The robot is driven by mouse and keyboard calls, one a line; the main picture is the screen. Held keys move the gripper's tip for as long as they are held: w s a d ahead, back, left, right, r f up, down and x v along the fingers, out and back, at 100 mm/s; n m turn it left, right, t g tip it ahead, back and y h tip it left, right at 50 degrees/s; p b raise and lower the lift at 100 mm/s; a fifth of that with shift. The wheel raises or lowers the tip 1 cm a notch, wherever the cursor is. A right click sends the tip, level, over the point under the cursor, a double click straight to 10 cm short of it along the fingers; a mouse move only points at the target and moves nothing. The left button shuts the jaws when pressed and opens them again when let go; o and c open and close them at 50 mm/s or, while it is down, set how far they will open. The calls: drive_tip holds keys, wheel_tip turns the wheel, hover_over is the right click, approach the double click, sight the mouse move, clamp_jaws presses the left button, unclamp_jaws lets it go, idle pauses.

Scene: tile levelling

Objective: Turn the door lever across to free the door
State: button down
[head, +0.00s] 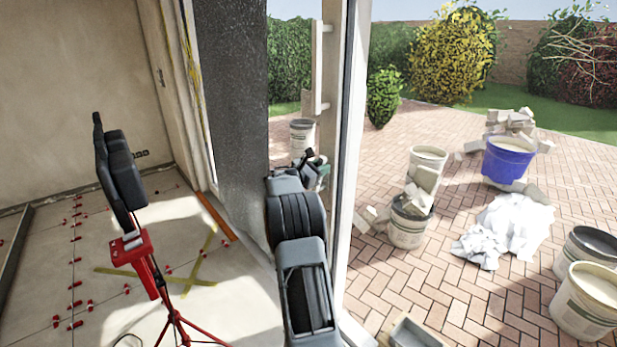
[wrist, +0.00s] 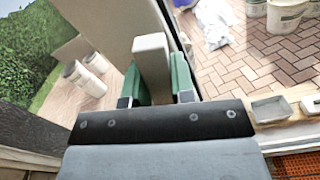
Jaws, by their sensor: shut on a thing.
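The door lever (wrist: 151,55) is a pale, blocky bar standing up between the green fingers of my gripper (wrist: 157,85) in the wrist view. The fingers sit on both sides of it, shut on it. In the head view my gripper (head: 318,168) is at the far end of my dark arm, by the pale door frame (head: 349,150). There the lever is hard to make out behind my gripper. A pale upright pull bar (head: 318,65) is on the door above my gripper.
A dark textured panel (head: 230,100) stands left of my arm. A red tripod device (head: 133,245) stands on the tiled floor with red levelling clips. Outside on brick paving are a blue bucket (head: 508,160), several pale buckets, white crumpled sheeting (head: 505,232) and a grey tray (head: 415,333).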

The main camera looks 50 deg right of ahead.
drive_tip(key=s+a+f+m+b, duration=0.1)
drive_tip(key=s+f+m+b, duration=0.7)
drive_tip(key=b, duration=2.2)
wheel_tip(320, 180, down, 3)
drive_tip(key=m, duration=0.7)
drive_tip(key=shift+r, duration=0.15)
drive_tip(key=shift+a+b, duration=0.1)
drive_tip(key=shift+b, duration=0.2)
drive_tip(key=c, duration=1)
unclamp_jaws()
drive_tip(key=shift+o, duration=0.2)
drive_tip(key=w+a+p, duration=0.1)
drive_tip(key=w+a, duration=0.1)
drive_tip(key=a, duration=1.1)
drive_tip(key=shift+a, duration=0.35)
